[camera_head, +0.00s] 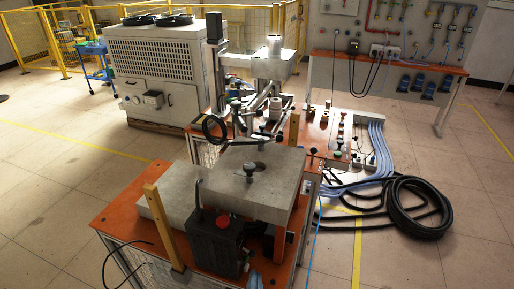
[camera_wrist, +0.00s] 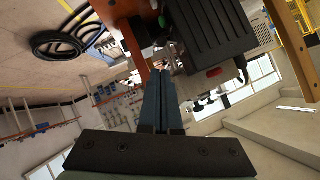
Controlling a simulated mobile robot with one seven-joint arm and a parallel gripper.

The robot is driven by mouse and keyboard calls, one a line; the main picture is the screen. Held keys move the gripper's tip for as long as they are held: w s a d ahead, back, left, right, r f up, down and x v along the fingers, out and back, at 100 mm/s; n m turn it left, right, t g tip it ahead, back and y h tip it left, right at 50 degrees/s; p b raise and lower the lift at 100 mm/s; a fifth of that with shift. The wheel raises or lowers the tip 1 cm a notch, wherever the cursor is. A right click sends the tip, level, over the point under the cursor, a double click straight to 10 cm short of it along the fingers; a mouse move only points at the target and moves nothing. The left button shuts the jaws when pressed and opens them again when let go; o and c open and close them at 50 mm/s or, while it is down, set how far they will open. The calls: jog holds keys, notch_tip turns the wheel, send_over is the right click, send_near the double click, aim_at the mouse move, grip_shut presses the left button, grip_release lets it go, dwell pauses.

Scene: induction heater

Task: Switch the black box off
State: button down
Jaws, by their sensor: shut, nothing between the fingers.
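The black box (camera_head: 214,247) stands at the front of the orange table and has a round red button (camera_head: 223,221) on top. In the wrist view, a dark ribbed housing (camera_wrist: 205,38), apparently the same box, is at the upper right, with a small red part (camera_wrist: 213,72) at its lower edge. My gripper (camera_wrist: 162,72) is shut and empty, its two fingers together just left of the housing. Whether the fingertips touch anything I cannot tell. I cannot make out my gripper in the head view. The box's switch is not clearly visible.
Grey slabs (camera_head: 264,190) lie on the orange table (camera_head: 115,215) behind the box, with a wooden post (camera_head: 163,225) to its left. A black hose coil (camera_head: 420,208) lies on the floor at right. A large white unit (camera_head: 155,65) stands at the back. Floor at left is clear.

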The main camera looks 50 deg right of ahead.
jog(key=shift+s+b+v, duration=0.15)
jog(key=shift+b+v, duration=0.1)
jog(key=shift+v, duration=1)
jog(key=shift+s+b+v, duration=0.15)
jog(key=shift+b+v, duration=0.05)
jog(key=shift+v, duration=1.05)
jog(key=shift+d+f, duration=0.1)
